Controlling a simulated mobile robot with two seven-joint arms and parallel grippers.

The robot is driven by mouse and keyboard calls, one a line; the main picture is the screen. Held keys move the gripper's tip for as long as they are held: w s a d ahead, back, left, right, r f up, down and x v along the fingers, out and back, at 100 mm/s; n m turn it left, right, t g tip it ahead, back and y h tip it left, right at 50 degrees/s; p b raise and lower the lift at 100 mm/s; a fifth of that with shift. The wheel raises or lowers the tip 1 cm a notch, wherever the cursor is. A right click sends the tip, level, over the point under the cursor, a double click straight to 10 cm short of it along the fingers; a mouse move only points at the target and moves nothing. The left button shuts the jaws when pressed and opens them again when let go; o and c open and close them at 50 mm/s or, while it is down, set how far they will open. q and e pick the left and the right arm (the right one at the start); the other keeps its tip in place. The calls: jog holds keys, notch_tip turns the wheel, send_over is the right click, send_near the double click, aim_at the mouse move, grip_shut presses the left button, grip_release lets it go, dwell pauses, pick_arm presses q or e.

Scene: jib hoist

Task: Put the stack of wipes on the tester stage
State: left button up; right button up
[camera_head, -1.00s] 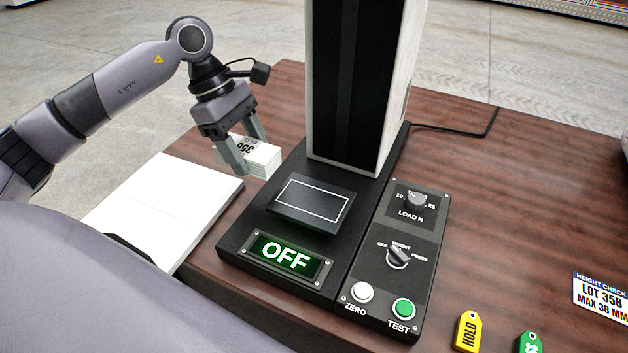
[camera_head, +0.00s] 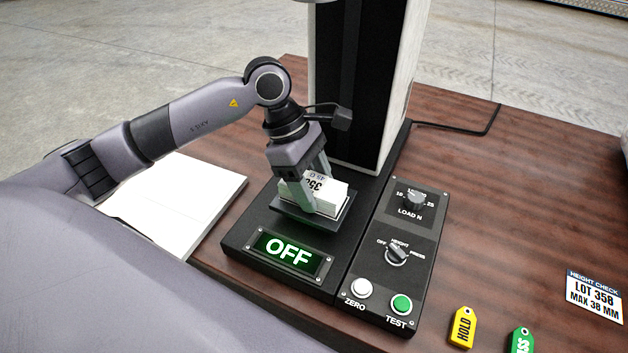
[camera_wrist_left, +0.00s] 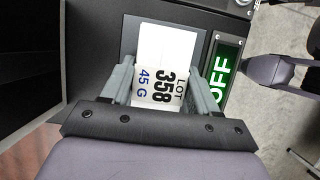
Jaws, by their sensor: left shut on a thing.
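The stack of wipes (camera_head: 327,195) is a white block with a label; in the left wrist view the stack (camera_wrist_left: 158,75) reads LOT 358, 45 G. My left gripper (camera_head: 318,190) is shut on the stack, one finger on each side. The stack is at the tester stage (camera_head: 290,213), a dark raised plate on the black tester base. It looks on or just above the plate; I cannot tell whether it touches. The stage edge (camera_wrist_left: 131,35) also shows in the left wrist view. My right gripper is not in view.
The tester column (camera_head: 355,90) rises close behind the stage. The display (camera_head: 288,252) reads OFF. A control panel (camera_head: 395,255) with knobs and ZERO and TEST buttons stands to the right. A white pad (camera_head: 180,205) lies left. Yellow HOLD (camera_head: 461,327) and green (camera_head: 522,341) tags lie front right.

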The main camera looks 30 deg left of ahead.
pick_arm(q)
jog(key=shift+f, duration=0.15)
jog(key=o, duration=1.1)
jog(key=shift+r, duration=0.35)
jog(key=v, duration=1.1)
jog(key=shift+a+r, duration=0.25)
jog(key=shift+r, duration=0.1)
jog(key=shift+s+f, duration=0.1)
jog(key=shift+s, duration=0.05)
